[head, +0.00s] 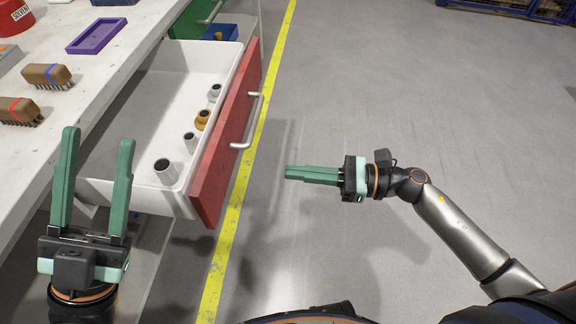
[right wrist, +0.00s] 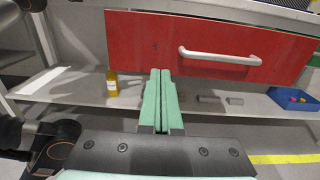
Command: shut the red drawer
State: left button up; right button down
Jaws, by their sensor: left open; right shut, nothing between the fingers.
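The red drawer (head: 226,136) is pulled out from under the white workbench, its white inside holding several metal bushings. Its red front with a silver handle (head: 247,122) faces right in the head view. My right gripper (head: 288,172) is shut and empty, to the right of the drawer front and apart from it, with its fingers pointing at it. In the right wrist view the red front (right wrist: 150,45) and handle (right wrist: 220,56) show above the shut fingers (right wrist: 160,75). My left gripper (head: 98,156) is open and empty, at the drawer's near left corner by the bench edge.
The bench top holds brushes (head: 47,75), a purple tray (head: 97,35) and a red container (head: 14,17). A green drawer front (head: 208,12) is behind. In the right wrist view a yellow bottle (right wrist: 112,83) and a blue bin (right wrist: 293,100) stand on a lower shelf. The floor at right is clear.

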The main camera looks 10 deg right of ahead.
aim_at(225, 165)
jog(key=x, duration=1.1)
jog(key=shift+w+a, duration=0.15)
jog(key=shift+a, duration=0.1)
